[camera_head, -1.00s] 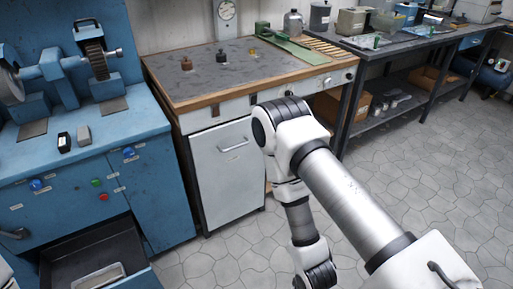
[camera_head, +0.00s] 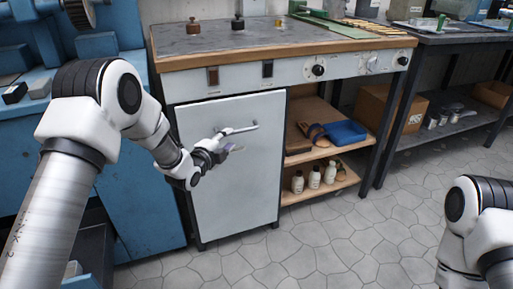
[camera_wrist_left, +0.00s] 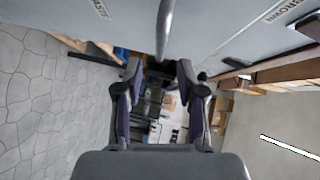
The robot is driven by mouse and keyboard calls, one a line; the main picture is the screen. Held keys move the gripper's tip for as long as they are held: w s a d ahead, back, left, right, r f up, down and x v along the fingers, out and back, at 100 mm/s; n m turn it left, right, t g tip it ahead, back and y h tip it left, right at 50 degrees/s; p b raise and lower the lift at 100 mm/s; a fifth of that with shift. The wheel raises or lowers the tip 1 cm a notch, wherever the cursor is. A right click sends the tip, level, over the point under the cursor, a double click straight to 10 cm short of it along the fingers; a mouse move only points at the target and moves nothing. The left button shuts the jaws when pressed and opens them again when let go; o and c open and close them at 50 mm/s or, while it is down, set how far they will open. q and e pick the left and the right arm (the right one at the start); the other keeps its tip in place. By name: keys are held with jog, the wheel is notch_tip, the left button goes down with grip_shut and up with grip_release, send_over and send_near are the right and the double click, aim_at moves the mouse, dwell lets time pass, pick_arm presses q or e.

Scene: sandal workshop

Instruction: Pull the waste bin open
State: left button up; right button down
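The waste bin (camera_head: 225,185) is a pale grey front panel under the left part of the workbench. It looks closed, flush with the bench frame. Its bar handle (camera_head: 241,129) is near the top of the panel. My left gripper (camera_head: 229,146) is just in front of the panel, close to the handle. In the left wrist view the handle (camera_wrist_left: 164,30) points down toward the gap between the spread fingers of my left gripper (camera_wrist_left: 160,72). The fingers are apart, with nothing visibly clasped. My right arm shows at the lower right, but its gripper is out of view.
The workbench (camera_head: 300,50) has knobs on its front. Open shelves (camera_head: 335,185) right of the bin hold bottles and a blue tray (camera_head: 345,132). A blue machine (camera_head: 140,210) stands close on the left. The tiled floor (camera_head: 330,240) before the bin is clear.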

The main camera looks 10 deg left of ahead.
aim_at(237, 132)
pick_arm(q)
jog(key=b+x, duration=0.1)
jog(key=x, duration=0.6)
jog(key=shift+w+d, duration=0.1)
jog(key=shift+w, duration=0.3)
grip_shut()
